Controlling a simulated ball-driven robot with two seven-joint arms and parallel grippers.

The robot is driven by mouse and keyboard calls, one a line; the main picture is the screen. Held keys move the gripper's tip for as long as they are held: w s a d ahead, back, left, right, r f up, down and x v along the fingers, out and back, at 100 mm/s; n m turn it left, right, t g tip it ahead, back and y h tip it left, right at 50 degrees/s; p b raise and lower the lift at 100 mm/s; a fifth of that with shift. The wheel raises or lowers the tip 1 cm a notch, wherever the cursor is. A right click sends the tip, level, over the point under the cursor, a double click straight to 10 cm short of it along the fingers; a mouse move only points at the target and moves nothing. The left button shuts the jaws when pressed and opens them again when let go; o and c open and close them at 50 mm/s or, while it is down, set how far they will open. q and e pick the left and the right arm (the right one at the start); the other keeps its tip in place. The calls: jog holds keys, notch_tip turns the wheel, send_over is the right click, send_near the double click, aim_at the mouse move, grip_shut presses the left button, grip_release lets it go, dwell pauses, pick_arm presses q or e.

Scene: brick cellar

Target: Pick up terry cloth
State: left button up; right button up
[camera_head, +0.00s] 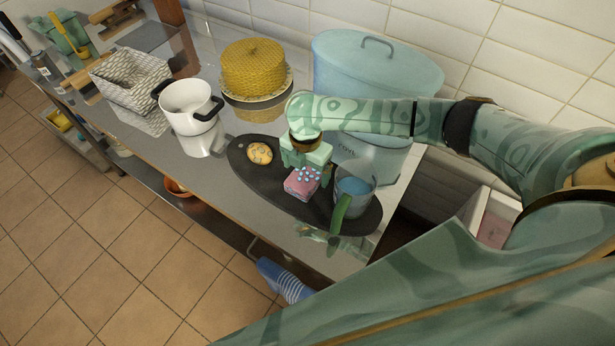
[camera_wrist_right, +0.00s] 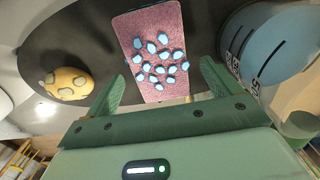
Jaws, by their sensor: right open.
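A pink, rough-textured block with pale blue dots (camera_head: 302,184), which looks like the folded terry cloth, lies on a dark oval board (camera_head: 263,180) on the metal counter. My right gripper (camera_head: 307,166) is just above and behind it, pointing down, with its fingers apart. In the right wrist view, the dotted pink cloth (camera_wrist_right: 155,45) lies ahead of and between the two open fingers (camera_wrist_right: 163,78), and nothing is gripped. I cannot tell whether the fingers touch it. My left gripper is not in view.
A blue cup (camera_head: 352,190) with a green object leaning at it stands close right of the cloth. A yellow spotted round item (camera_head: 259,153) is left. A white pot (camera_head: 190,105), yellow cake-like item (camera_head: 252,66) and blue bin (camera_head: 375,65) stand behind. Striped blue fabric (camera_head: 284,280) is below the counter edge.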

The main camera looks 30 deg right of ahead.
aim_at(306, 174)
notch_tip(306, 174, down, 3)
jog(key=shift+r+b, duration=0.1)
jog(key=shift+b, duration=0.25)
jog(key=c, duration=1)
jog(key=shift+o, duration=0.2)
jog(key=shift+r, duration=0.15)
notch_tip(306, 174, up, 9)
jog(key=p, duration=0.3)
jog(key=shift+r, duration=0.1)
jog(key=shift+r+p, duration=0.3)
jog(key=shift+r, duration=0.05)
